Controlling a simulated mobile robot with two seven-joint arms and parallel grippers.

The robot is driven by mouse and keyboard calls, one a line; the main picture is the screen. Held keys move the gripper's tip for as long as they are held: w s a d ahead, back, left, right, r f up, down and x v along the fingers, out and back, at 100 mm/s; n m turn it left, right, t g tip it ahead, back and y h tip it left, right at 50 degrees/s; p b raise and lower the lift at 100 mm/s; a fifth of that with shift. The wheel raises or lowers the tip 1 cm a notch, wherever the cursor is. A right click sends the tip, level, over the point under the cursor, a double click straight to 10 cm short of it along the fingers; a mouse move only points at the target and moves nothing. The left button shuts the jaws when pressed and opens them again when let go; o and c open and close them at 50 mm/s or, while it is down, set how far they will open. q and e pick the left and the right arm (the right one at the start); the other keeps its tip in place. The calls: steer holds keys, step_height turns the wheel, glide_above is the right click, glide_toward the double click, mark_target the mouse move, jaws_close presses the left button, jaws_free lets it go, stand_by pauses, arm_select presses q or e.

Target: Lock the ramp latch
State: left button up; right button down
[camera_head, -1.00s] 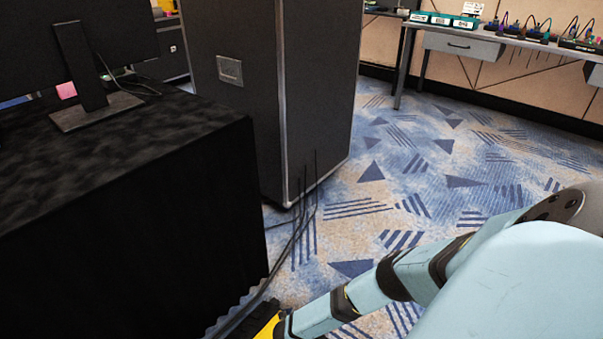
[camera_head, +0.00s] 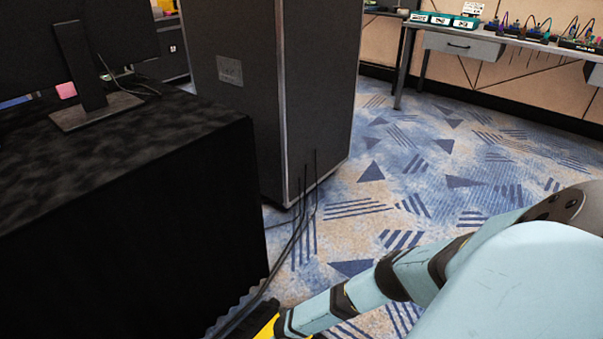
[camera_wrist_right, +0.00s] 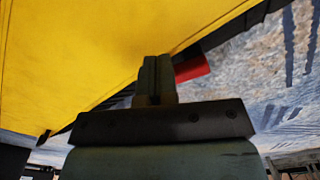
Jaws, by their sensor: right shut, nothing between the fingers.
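In the right wrist view, a large yellow panel (camera_wrist_right: 75,60), which looks like part of the ramp, fills the upper left. A red piece (camera_wrist_right: 192,69), possibly the latch, shows just right of the fingers, partly hidden behind them. My right gripper (camera_wrist_right: 156,70) is shut and empty, its fingertips in front of the yellow panel's edge. I cannot tell whether they touch the panel or the red piece. In the head view, only a small yellow corner (camera_head: 267,328) shows at the bottom edge, by the end of my right arm. My left gripper is out of view.
A black-draped table (camera_head: 130,190) with a monitor stand (camera_head: 85,75) is at left. A tall dark case (camera_head: 300,95) stands behind it. Dark cables (camera_head: 290,245) run along the floor near my right arm. Patterned carpet (camera_head: 420,150) is open toward a workbench (camera_head: 460,43) at the back right.

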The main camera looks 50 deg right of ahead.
steer(key=shift+w+d, duration=0.2)
steer(key=shift+d, duration=0.1)
steer(key=shift+d, duration=0.1)
steer(key=shift+w+d, duration=0.15)
steer(key=shift+d, duration=0.3)
steer(key=shift+d, duration=0.15)
steer(key=shift+d, duration=0.4)
stand_by(0.4)
step_height(320, 180, up, 7)
steer(key=p, duration=0.5)
